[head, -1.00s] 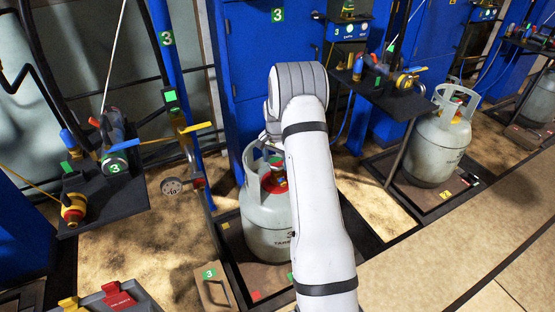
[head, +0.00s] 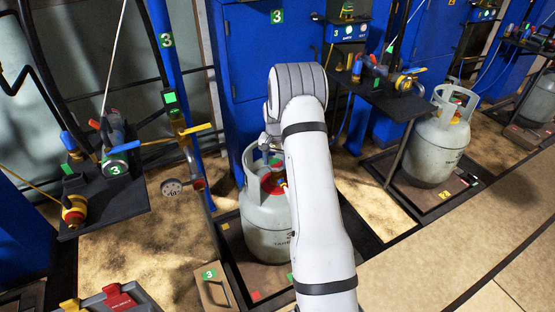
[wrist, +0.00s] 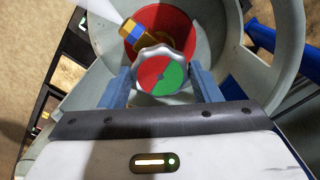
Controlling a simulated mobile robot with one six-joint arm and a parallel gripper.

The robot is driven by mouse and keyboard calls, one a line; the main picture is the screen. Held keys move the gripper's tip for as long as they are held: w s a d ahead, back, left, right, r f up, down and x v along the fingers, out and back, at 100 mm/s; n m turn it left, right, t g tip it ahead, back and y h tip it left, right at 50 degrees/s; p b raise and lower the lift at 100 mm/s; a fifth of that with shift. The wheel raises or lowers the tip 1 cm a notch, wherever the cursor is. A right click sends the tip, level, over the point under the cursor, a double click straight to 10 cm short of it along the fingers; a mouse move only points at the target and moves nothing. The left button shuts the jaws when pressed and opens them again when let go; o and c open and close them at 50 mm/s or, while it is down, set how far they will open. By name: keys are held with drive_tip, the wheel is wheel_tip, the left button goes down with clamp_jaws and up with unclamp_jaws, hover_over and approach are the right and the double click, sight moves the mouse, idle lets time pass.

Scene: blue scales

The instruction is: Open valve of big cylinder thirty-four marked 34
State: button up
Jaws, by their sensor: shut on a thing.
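A big grey gas cylinder (head: 262,225) with a raised collar stands on the low platform in the middle of the head view. Its marking is too small to read. In the wrist view, its valve knob (wrist: 148,76) has a scalloped silver rim and a red and green face. A brass outlet with a blue band (wrist: 135,31) lies behind the knob, above a red disc (wrist: 178,24). My gripper (wrist: 164,82) is inside the collar, with its two blue fingers closed on opposite sides of the knob. In the head view, my arm hides the fingers.
The collar (wrist: 288,40) curves close around my gripper. A second grey cylinder (head: 435,150) stands on a platform to the right.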

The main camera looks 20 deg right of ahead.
sight(276, 164)
drive_tip(key=n+p, duration=0.1)
drive_tip(key=n, duration=0.3)
drive_tip(key=shift+s+n, duration=0.1)
drive_tip(key=shift+n, duration=0.2)
drive_tip(key=shift+f+n, duration=0.1)
drive_tip(key=shift+n, duration=1.7)
drive_tip(key=shift+s, duration=0.1)
drive_tip(key=o, duration=1)
drive_tip(key=shift+r+p, duration=0.35)
drive_tip(key=shift+r, duration=0.15)
wheel_tip(276, 164, up, 7)
drive_tip(key=shift+f+p, duration=0.1)
drive_tip(key=shift+p, duration=0.45)
